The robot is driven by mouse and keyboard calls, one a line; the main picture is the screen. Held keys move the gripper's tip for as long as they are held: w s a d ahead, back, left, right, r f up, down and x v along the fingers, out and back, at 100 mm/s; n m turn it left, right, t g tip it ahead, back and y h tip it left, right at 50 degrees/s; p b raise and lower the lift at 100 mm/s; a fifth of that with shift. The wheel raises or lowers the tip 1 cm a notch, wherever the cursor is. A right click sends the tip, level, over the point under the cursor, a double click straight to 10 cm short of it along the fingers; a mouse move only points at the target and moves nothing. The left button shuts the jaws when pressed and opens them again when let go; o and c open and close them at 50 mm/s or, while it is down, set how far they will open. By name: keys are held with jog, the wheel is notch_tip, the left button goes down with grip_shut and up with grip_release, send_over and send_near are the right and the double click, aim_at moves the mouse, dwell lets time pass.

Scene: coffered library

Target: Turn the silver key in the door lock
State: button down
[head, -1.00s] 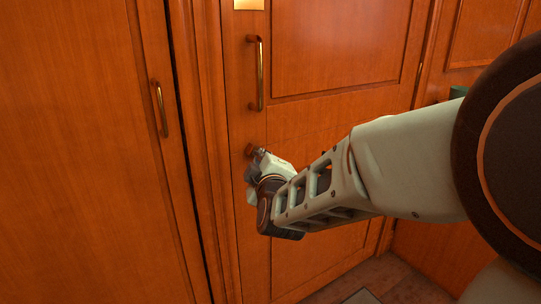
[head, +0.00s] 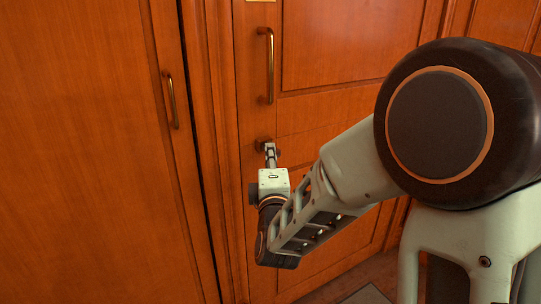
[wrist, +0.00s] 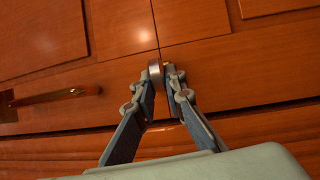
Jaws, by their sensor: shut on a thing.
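The wooden door (head: 340,50) has a round, dark lock fitting (head: 262,142) below its long brass handle. My gripper (head: 270,152) reaches up to this fitting, with its fingers close together. In the wrist view, my gripper (wrist: 161,78) is shut on the silver key (wrist: 155,70), whose rounded edge shows between and just beyond the fingertips. A small gold-coloured bit of the lock (wrist: 168,62) shows behind the fingertips. The key's shaft is hidden, so I cannot tell how deep it sits or its turn angle.
A long brass handle (head: 267,65) stands upright on the door above the lock. It also shows at the left of the wrist view (wrist: 45,98). Another brass handle (head: 171,98) is on the panel to the left. The floor (head: 370,282) shows at the bottom.

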jog(key=c, duration=1.9)
grip_release()
jog(key=shift+r+m+g, duration=0.2)
jog(key=shift+m+g, duration=0.2)
jog(key=shift+m, duration=0.4)
jog(key=m+g, duration=0.2)
jog(key=m, duration=0.1)
jog(key=shift+d+r, duration=0.15)
jog(key=shift+r, duration=0.1)
jog(key=m+g+y, duration=0.1)
jog(key=m, duration=0.1)
jog(key=m+g, duration=0.1)
jog(key=shift+w+d+r+m+y, duration=0.1)
jog(key=shift+w+r+m+y, duration=0.05)
jog(key=shift+m+y, duration=0.25)
jog(key=shift+r+g+p, duration=0.2)
jog(key=shift+g+p, duration=0.1)
jog(key=shift+p, duration=0.6)
jog(key=shift+m+p, duration=0.3)
jog(key=shift+p, duration=0.7)
